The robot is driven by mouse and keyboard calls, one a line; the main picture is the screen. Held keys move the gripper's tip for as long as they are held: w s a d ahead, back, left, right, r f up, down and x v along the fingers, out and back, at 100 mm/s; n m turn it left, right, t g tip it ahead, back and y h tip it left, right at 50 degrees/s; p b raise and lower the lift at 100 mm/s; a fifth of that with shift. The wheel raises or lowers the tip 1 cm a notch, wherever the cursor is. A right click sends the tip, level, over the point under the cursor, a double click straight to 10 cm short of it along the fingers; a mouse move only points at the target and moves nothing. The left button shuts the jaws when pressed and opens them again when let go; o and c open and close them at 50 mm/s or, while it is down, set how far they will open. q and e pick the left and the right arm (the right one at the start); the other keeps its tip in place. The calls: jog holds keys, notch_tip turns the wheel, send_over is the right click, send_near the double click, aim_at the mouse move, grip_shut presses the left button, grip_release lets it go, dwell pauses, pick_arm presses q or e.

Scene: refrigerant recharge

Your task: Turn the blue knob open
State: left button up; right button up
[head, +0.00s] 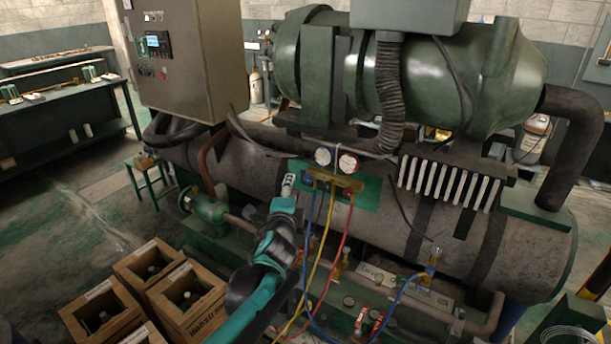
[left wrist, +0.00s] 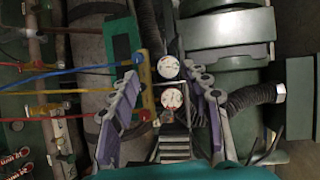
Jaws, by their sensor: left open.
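The gauge manifold (head: 326,186) is a yellow bar on a green panel, with two round white gauges (head: 347,163) above it. The small blue knob (head: 308,181) is at the manifold's left end, and a red knob (head: 347,194) is at its right end. My left gripper (head: 288,181) is just left of the blue knob in the head view, apart from it. In the left wrist view its two purple-grey fingers (left wrist: 161,72) are open, with the gauges (left wrist: 168,67) seen between them. My right gripper is out of view.
Blue, yellow and red hoses (head: 342,240) hang from the manifold toward lower pipes and valves. A grey control cabinet (head: 185,60) stands upper left. Wooden crates (head: 188,297) are on the floor at lower left. A ribbed black hose (head: 389,95) runs above the gauges.

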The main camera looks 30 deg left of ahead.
aim_at(307, 179)
pick_arm(q)
jog(key=w+a+r+m+t+h+p, duration=0.1)
jog(key=w+a+r+m+t, duration=0.2)
jog(key=w+m, duration=0.4)
jog(key=w+a+f+m+h+p, duration=0.3)
jog(key=f+m+h, duration=0.4)
jog(key=f+m, duration=0.75)
jog(key=w, duration=0.2)
jog(key=w+r+m+b, duration=0.1)
jog(key=w, duration=0.1)
jog(key=w+d+r+m+b, duration=0.1)
jog(key=w, duration=0.2)
jog(key=shift+r, duration=0.25)
jog(key=shift+w+r, duration=0.15)
jog(key=shift+w, duration=0.55)
grip_shut()
